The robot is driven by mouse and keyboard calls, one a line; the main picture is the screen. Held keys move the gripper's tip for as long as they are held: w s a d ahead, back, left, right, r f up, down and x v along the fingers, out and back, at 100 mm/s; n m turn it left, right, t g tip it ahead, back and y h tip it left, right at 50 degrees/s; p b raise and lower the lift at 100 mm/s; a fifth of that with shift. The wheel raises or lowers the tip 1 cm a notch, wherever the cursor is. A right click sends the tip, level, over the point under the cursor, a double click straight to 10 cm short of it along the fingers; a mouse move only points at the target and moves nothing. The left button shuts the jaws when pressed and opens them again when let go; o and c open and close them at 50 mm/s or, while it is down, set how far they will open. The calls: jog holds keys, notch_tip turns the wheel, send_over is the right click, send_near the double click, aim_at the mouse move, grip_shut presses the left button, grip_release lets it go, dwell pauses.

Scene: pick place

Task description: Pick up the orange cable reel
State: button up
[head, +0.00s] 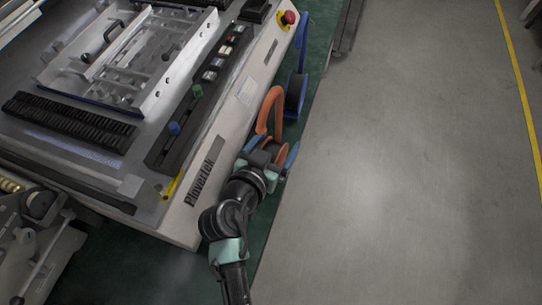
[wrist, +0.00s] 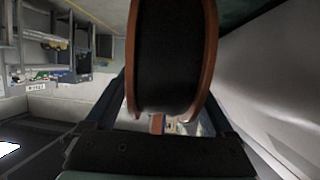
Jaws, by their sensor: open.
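The orange cable reel (head: 270,113) stands on the green floor strip beside the machine in the head view. It has an orange handle and flanges, and my gripper hides part of its lower body. In the wrist view the reel (wrist: 170,55) fills the upper middle, with a dark drum between two orange flanges. My gripper (head: 283,160) is at the near side of the reel. In the wrist view its fingers show one on each side of the reel. The gripper is open. Whether the fingers touch the flanges I cannot tell.
A blue cable reel (head: 297,85) stands just behind the orange one. The large grey machine (head: 205,165) with an emergency stop button (head: 289,17) is close on the left. The grey floor (head: 410,170) on the right is clear.

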grip_shut()
dwell(0.3)
jog(key=shift+r, duration=0.15)
